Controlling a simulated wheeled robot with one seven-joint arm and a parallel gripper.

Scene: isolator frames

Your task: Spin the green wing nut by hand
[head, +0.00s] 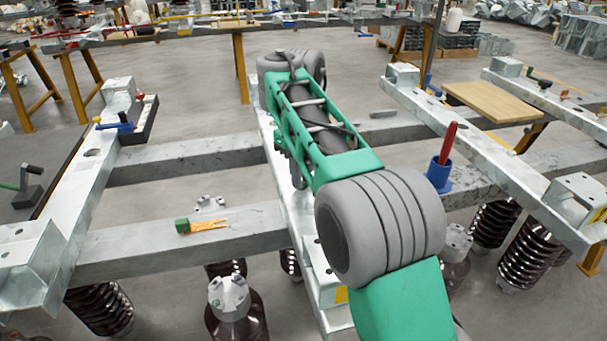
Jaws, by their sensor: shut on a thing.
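My arm rises from the bottom right, and its green and grey forearm reaches away over a light metal beam (289,215). The gripper end is hidden behind my own arm, so neither its fingers nor anything between them can be seen. I cannot make out a green wing nut; the arm covers part of the beam where one could be hidden.
An orange tool with a green end (205,225) lies on the near cross beam (150,248). A blue cup (439,174) holding a red-handled tool (448,145) stands right of my arm. A dark tray (139,122) and a wooden board (495,101) lie farther out.

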